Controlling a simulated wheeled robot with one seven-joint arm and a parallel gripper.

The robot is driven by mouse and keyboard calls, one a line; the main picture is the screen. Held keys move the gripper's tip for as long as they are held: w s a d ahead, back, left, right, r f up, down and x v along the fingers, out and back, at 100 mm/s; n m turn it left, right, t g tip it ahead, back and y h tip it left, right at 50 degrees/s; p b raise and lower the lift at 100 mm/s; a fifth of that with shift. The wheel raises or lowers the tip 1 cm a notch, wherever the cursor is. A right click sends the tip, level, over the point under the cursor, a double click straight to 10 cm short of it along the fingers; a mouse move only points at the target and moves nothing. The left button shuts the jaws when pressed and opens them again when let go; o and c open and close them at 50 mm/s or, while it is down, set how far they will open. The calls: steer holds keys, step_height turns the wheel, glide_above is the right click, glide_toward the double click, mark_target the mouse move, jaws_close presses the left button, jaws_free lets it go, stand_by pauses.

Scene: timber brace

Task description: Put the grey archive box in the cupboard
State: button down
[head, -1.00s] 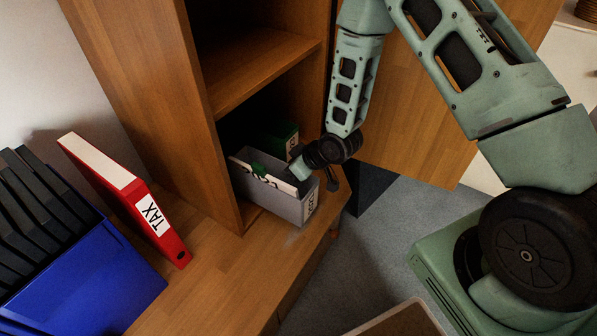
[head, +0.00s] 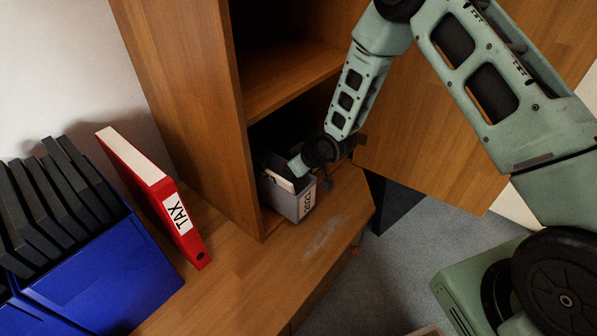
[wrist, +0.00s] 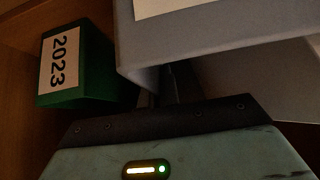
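The grey archive box (head: 306,204) is upright in the lower compartment of the wooden cupboard (head: 190,90), with its labelled end facing out near the compartment's front edge. White paper and dark contents show at its top. My gripper (head: 299,172) is at the box's upper rim; its fingertips are mostly hidden in the head view. In the wrist view, the dark fingers (wrist: 166,86) meet the grey box's wall (wrist: 215,42), and the gripper appears shut on it. A green box (wrist: 82,68) labelled 2023 stands beside the grey box inside the cupboard.
The open door (head: 430,150) is at the right. A red TAX binder (head: 160,198) and a blue crate (head: 105,275) of black folders stand left on the wooden ledge (head: 235,275). The ledge before the cupboard is clear.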

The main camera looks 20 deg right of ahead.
mark_target(272, 160)
steer(key=shift+w+a+r+b, duration=0.1)
steer(key=shift+w+a+b, duration=0.15)
steer(key=shift+w+a, duration=0.7)
steer(key=shift+w+a+f+b, duration=0.15)
steer(key=shift+w+a, duration=0.4)
steer(key=shift+w, duration=0.75)
steer(key=shift+w+a+r+b, duration=0.15)
steer(key=shift+w+a+b, duration=0.15)
steer(key=shift+w+a, duration=0.65)
steer(key=shift+w+d, duration=0.2)
steer(key=shift+f+b, duration=0.4)
steer(key=shift+f, duration=0.55)
steer(key=c, duration=1.6)
jaws_free()
steer(key=shift+o, duration=0.2)
steer(key=shift+s+f, duration=0.1)
steer(key=shift+s, duration=0.05)
